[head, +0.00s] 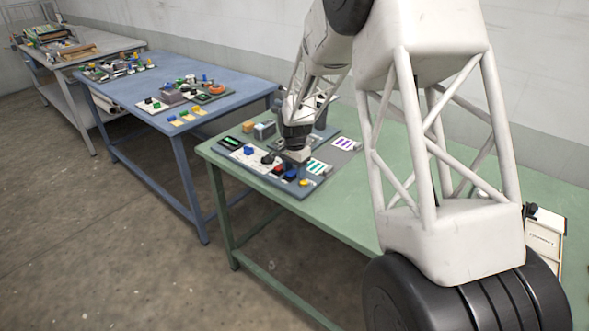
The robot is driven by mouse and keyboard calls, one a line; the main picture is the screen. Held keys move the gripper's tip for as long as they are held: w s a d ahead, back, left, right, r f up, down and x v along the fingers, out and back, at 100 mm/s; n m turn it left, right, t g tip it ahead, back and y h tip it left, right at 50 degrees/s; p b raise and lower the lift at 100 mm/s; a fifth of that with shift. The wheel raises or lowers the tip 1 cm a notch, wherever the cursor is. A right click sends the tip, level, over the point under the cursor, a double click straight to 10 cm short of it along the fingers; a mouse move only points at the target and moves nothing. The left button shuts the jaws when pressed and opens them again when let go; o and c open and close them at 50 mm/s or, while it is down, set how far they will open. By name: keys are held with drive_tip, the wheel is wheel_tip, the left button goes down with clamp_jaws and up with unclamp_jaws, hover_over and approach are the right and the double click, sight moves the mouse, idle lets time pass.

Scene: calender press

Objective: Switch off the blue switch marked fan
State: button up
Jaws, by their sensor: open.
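A control panel (238,157) lies near the left end of the green table. It carries several small controls, among them a blue one (248,150) to the left and another blue one (290,174) near its right end. The labels are too small to read, so I cannot tell which is marked fan or how it is set. My gripper (297,157) points down over the right part of the panel, just above the right-hand blue control. Its jaws are open; the fingertips are small and I cannot tell whether they touch anything. My arm hides part of the panel's back.
The green table (345,215) has bare room in front of my arm. Panels with coloured strips (319,166) lie beside the gripper. A white labelled box (544,238) stands at the right. A blue table (215,82) and a grey bench (95,50) stand further left.

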drive_tip(key=c, duration=0.9)
drive_tip(key=shift+s+a, duration=0.1)
drive_tip(key=shift+s+a+r+t+h, duration=0.1)
drive_tip(key=shift+s+a+t+h, duration=0.05)
drive_tip(key=shift+t+h, duration=0.75)
drive_tip(key=shift+s+a+t+h, duration=0.15)
drive_tip(key=shift+s+t+h, duration=0.05)
drive_tip(key=shift+t+h, duration=0.7)
drive_tip(key=o, duration=0.9)
